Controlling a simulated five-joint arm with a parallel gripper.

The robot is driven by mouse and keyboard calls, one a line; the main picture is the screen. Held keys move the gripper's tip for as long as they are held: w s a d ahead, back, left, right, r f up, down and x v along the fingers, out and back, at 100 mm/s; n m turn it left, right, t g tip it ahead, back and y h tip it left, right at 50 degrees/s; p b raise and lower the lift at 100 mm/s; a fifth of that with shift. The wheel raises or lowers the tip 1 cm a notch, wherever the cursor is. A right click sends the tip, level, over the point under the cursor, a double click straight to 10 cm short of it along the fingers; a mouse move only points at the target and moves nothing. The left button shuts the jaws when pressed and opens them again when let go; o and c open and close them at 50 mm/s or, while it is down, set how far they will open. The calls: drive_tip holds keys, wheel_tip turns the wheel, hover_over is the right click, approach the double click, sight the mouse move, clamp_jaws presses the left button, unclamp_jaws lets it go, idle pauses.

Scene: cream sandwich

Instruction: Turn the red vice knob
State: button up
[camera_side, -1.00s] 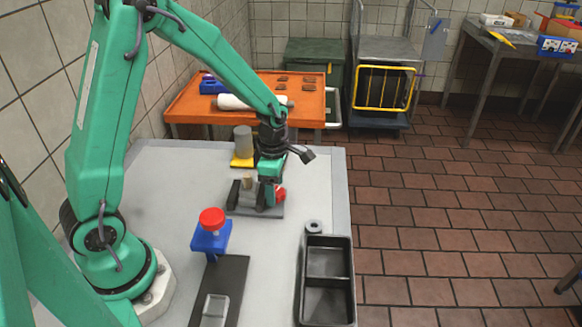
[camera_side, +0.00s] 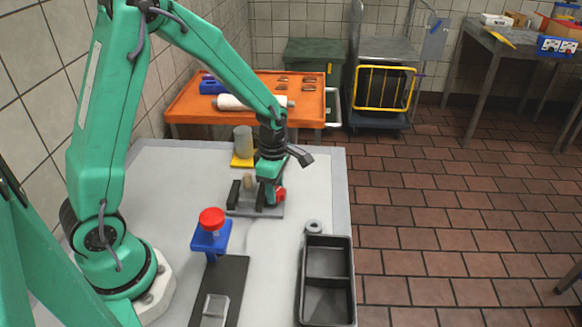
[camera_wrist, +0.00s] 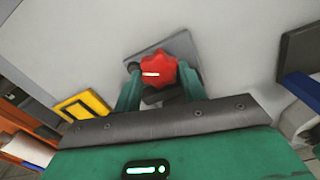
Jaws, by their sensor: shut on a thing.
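The red vice knob (camera_wrist: 153,70) is star-shaped and sits between the two green fingers of my gripper (camera_wrist: 155,90) in the wrist view. The gripper is shut on it. In the side view the knob (camera_side: 281,194) shows as a small red piece at the right of my gripper (camera_side: 270,193). The grey vice (camera_side: 242,212) stands on the white table (camera_side: 160,185), with a dark jaw block and a tan piece at its left. In the wrist view, my fingers hide part of the vice base (camera_wrist: 178,45).
A red-topped blue stand (camera_side: 211,240) is in front of the vice, by a dark strip (camera_side: 236,275). A black divided tray (camera_side: 327,270) and a grey ring (camera_side: 313,225) lie to the right. A grey cylinder on a yellow base (camera_side: 242,160) stands behind.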

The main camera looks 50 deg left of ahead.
drive_tip(key=shift+m, duration=1.8)
drive_tip(key=o, duration=1)
drive_tip(key=shift+s+n, duration=0.1)
drive_tip(key=shift+n, duration=0.3)
